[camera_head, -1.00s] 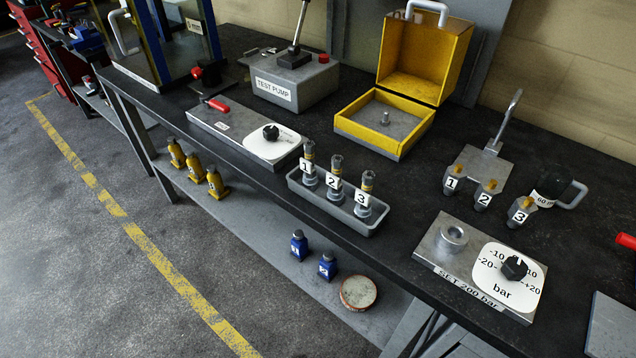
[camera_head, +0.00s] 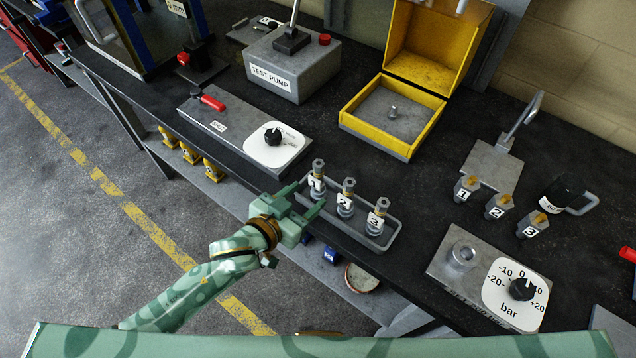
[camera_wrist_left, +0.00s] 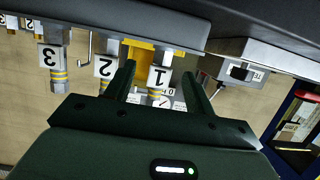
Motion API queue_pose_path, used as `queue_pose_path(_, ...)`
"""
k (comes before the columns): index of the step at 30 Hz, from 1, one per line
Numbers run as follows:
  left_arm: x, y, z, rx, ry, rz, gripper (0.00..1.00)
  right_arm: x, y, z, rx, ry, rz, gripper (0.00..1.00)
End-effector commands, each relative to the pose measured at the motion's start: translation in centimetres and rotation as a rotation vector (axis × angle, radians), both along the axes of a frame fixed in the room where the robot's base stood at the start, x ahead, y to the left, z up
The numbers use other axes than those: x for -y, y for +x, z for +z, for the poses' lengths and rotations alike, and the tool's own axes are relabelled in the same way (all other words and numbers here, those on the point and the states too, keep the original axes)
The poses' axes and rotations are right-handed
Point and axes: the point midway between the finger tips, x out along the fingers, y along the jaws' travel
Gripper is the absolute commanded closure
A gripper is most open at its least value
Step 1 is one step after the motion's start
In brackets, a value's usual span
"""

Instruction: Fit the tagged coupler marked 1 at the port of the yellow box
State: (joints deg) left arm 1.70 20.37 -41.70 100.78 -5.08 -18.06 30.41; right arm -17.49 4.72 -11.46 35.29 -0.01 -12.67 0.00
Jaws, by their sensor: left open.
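The tagged coupler marked 1 (camera_head: 318,170) stands upright at the left end of a grey tray (camera_head: 378,246), beside couplers 2 (camera_head: 347,200) and 3 (camera_head: 377,220). My left gripper (camera_head: 309,197) is open at the tray's front left, its fingers pointing toward coupler 1. In the left wrist view, which is upside down, coupler 1 (camera_wrist_left: 158,78) shows between the two spread fingers (camera_wrist_left: 160,70); contact cannot be told. The yellow box (camera_head: 354,123) stands open behind the tray, with a small metal port (camera_head: 393,112) upright on its grey floor. My right gripper is not in view.
A plate with a white dial (camera_head: 275,147) lies left of the tray, and the test pump (camera_head: 292,72) behind it. Other numbered pieces (camera_head: 498,207) and a bar gauge block (camera_head: 462,254) stand to the right. Bench between tray and box is clear.

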Motion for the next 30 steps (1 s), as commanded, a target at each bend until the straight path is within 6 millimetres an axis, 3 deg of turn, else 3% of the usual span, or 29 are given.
queue_pose_path(15,3.1,5.0,-2.1,0.001,-0.001,-0.001,0.46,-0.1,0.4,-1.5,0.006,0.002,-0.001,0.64)
queue_pose_path(22,3.2,5.1,-2.1,-0.001,0.0,-0.001,0.46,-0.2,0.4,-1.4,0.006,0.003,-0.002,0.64)
queue_pose_path(23,3.2,5.1,-2.1,-0.001,0.0,-0.001,0.49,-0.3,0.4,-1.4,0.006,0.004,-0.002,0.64)
queue_pose_path(28,3.2,5.1,-2.1,-0.001,0.0,-0.001,0.96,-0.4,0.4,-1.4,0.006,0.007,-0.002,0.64)
queue_pose_path(30,3.2,5.1,-2.0,0.001,-0.001,-0.001,1.0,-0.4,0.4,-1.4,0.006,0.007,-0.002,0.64)
